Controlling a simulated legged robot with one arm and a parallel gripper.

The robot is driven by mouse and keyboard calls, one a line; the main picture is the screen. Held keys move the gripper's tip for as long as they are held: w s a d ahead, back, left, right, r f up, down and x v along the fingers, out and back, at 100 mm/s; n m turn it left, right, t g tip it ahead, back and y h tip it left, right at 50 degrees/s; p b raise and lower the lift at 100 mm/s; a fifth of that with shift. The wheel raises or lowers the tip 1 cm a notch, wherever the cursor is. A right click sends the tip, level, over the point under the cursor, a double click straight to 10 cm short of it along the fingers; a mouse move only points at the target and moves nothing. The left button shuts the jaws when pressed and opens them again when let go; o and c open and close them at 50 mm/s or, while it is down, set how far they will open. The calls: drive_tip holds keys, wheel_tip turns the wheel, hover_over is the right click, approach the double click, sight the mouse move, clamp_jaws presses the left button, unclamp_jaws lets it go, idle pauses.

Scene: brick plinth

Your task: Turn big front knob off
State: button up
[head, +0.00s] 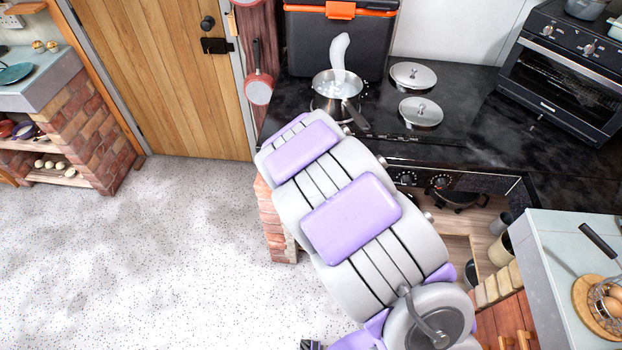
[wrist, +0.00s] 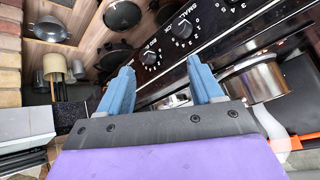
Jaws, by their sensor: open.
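The black hob (head: 455,125) has dark knobs on its front panel. In the wrist view, one black knob (wrist: 152,57) is just beyond the fingers and another (wrist: 183,27), marked "SMALL", is farther off. A silvery round part (wrist: 173,101) shows between the fingers. In the head view my arm hides the gripper and the panel's left part.
A steaming saucepan (head: 336,86) stands on the hob's left; it also shows in the wrist view (wrist: 256,82). Two lidded burners (head: 421,111) are to its right. Below the panel are open shelves with pans (head: 458,197). A counter corner (head: 545,235) juts at lower right. The floor at left is clear.

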wheel_tip(320, 180, down, 5)
drive_tip(key=w+a+t, duration=0.1)
drive_tip(key=w+t, duration=0.2)
drive_tip(key=s+a+f+n+t+y, duration=0.2)
drive_tip(key=s+a+f+t, duration=0.6)
drive_tip(key=s+a, duration=0.15)
drive_tip(key=w+b, duration=0.7)
drive_tip(key=w, duration=1.1)
drive_tip(key=shift+d, duration=0.1)
drive_tip(key=c, duration=1)
